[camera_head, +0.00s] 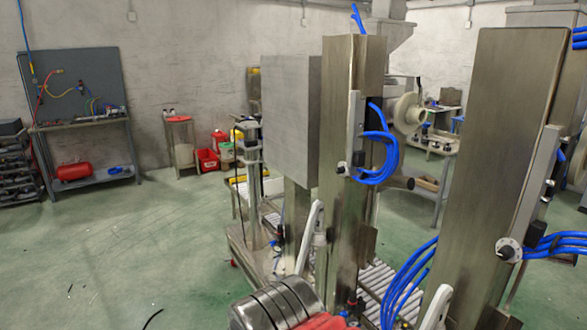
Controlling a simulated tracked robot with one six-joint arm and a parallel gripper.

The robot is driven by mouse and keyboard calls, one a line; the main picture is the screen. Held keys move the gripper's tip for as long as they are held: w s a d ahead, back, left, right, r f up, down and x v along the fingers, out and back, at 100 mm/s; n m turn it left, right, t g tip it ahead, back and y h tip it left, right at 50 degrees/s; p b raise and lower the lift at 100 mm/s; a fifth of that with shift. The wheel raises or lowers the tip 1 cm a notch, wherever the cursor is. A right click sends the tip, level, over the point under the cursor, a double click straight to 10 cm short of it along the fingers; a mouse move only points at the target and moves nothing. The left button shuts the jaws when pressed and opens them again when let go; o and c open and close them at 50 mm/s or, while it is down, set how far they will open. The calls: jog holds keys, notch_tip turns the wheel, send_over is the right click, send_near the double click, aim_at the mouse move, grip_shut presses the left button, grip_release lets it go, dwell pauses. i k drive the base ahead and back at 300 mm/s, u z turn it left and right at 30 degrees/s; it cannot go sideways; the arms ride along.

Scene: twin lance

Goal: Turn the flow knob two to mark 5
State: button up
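A round, pale-rimmed knob or dial (508,249) is on the right steel column (507,130), low on its right side beside blue hoses. A smaller dark and pale knob (341,168) is on the middle steel column (343,80), below a narrow grey box. I cannot tell which of them is flow knob two. Their marks and settings are too small to read. My gripper is not clearly in view. A ribbed grey metal form with red beside it (276,306) shows at the bottom edge; I cannot tell what it is.
Blue hoses (380,150) loop beside the middle knob, and more blue hoses (560,243) run by the right knob. A roller conveyor (378,285) lies low between the columns. Pale curved levers (310,238) stand near the columns. Open green floor (130,240) lies to the left.

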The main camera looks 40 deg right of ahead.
aim_at(340, 170)
jog(key=u, duration=0.35)
jog(key=i, duration=0.95)
jog(key=u, duration=0.3)
